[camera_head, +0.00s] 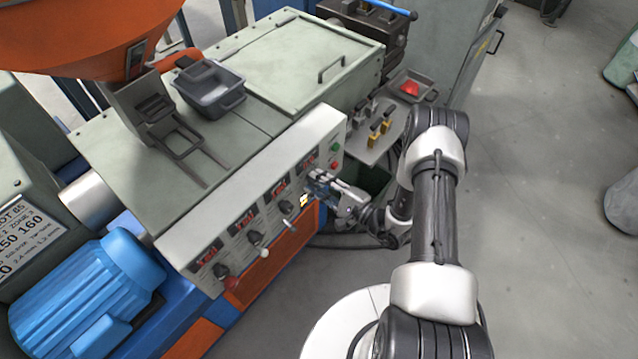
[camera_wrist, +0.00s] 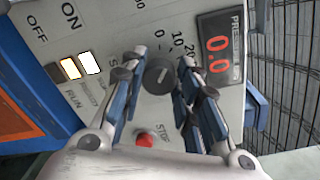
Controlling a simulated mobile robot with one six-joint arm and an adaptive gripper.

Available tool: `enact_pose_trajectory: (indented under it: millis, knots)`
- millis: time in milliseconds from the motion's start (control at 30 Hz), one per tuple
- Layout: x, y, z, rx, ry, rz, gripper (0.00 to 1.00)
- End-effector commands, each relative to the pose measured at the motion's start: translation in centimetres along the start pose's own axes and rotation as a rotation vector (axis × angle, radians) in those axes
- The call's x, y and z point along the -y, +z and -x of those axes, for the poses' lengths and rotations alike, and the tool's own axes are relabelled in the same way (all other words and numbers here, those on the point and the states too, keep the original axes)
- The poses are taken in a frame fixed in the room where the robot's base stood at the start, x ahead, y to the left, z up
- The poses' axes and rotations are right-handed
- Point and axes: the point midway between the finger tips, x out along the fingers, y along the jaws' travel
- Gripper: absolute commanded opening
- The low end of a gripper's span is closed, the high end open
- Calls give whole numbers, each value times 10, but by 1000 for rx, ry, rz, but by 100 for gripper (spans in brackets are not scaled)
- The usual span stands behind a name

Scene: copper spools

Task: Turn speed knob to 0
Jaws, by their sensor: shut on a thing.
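In the wrist view a dark round knob (camera_wrist: 158,77) with a light pointer line sits on the grey panel between my fingers. In the head view my gripper (camera_head: 318,184) is at the right end of the sloped control panel (camera_head: 300,135) and hides this knob. The knob's exact reading is hard to tell.
A red display (camera_wrist: 219,54) shows 0.0 beside the knob. A red stop button (camera_wrist: 145,140) and lit switches (camera_wrist: 80,65) are nearby. Other knobs (camera_head: 285,207) and protruding levers (camera_head: 258,250) line the panel to the left.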

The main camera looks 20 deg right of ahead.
Motion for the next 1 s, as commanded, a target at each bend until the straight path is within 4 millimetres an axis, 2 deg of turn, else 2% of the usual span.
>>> enact_pose_trajectory:
  millis: [200, 500, 1000]
  knots:
    - [-2, 0, 0, -8, 1, 178, 5]
    - [-2, 0, 0, -13, 0, 348, 5]
    - [-1, 0, 0, -16, -1, 422, 5]
